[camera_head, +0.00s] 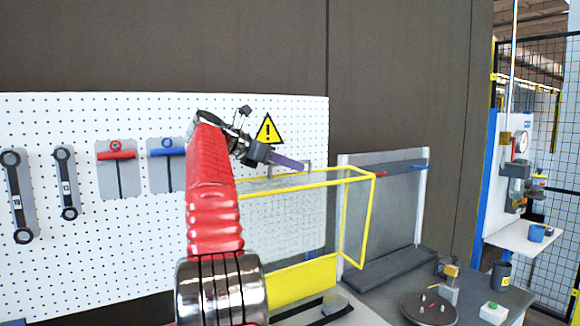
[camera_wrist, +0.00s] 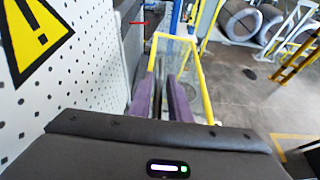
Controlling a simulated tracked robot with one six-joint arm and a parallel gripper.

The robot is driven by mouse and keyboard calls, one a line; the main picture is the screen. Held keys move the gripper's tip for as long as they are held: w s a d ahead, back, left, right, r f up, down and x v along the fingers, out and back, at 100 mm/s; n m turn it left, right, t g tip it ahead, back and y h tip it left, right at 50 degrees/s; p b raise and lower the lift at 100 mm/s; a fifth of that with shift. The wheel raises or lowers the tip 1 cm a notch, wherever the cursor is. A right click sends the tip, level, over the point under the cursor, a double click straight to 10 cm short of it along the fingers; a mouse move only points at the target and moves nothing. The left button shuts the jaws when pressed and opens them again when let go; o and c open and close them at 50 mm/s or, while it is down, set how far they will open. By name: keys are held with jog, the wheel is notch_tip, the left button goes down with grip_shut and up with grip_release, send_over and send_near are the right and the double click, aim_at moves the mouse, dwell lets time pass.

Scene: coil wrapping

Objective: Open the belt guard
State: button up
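The belt guard (camera_head: 368,215) is a clear box with a yellow frame, standing in front of the white pegboard. Its yellow frame also shows in the wrist view (camera_wrist: 205,90), beyond and right of my fingers. A small grey handle (camera_head: 308,167) stands on its top edge. My gripper (camera_head: 303,165) reaches over the guard's top from the left, with its purple fingertips at the handle. In the wrist view my two purple fingers (camera_wrist: 161,85) stand apart, with a narrow dark strip showing between them. I cannot tell whether they touch the handle.
The pegboard (camera_head: 90,255) close behind my arm carries wrenches and T-handle tools, and a yellow warning sign (camera_head: 268,131). A grey bench (camera_head: 385,290) at lower right holds a round dark plate (camera_head: 428,308), a dark cup (camera_head: 501,274) and a green-button box (camera_head: 493,313).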

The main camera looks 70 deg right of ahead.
jog(key=v, duration=1.3)
jog(key=shift+w+a+f, duration=0.1)
jog(key=shift+w, duration=0.05)
